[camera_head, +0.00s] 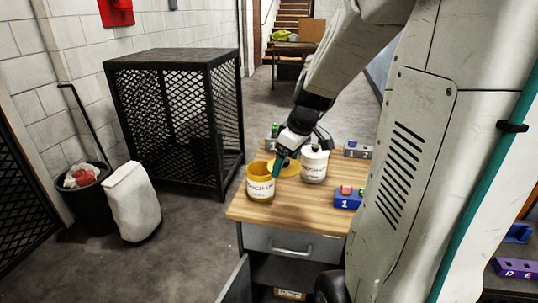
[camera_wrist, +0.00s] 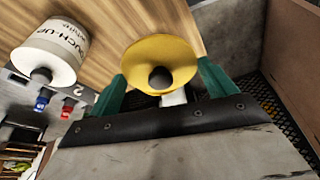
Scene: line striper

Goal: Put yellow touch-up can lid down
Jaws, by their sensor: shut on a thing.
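The yellow lid (camera_head: 289,170) is a round disc with a dark knob. My gripper (camera_head: 279,165), with teal fingers, is shut on it to the right of the yellow touch-up can (camera_head: 260,187). The can stands upright with its top uncovered near the bench's left edge. In the wrist view the lid (camera_wrist: 160,52) sits between the two fingers of my gripper (camera_wrist: 162,80). Whether the lid touches the wooden bench top (camera_head: 305,200) is unclear. The yellow can is not seen in the wrist view.
A white touch-up can (camera_head: 314,166) with a dark knob stands right of the lid. A blue block marked 1 (camera_head: 346,200) is at the front right, and a grey block (camera_head: 357,150) behind. Bare wood lies in front of the lid.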

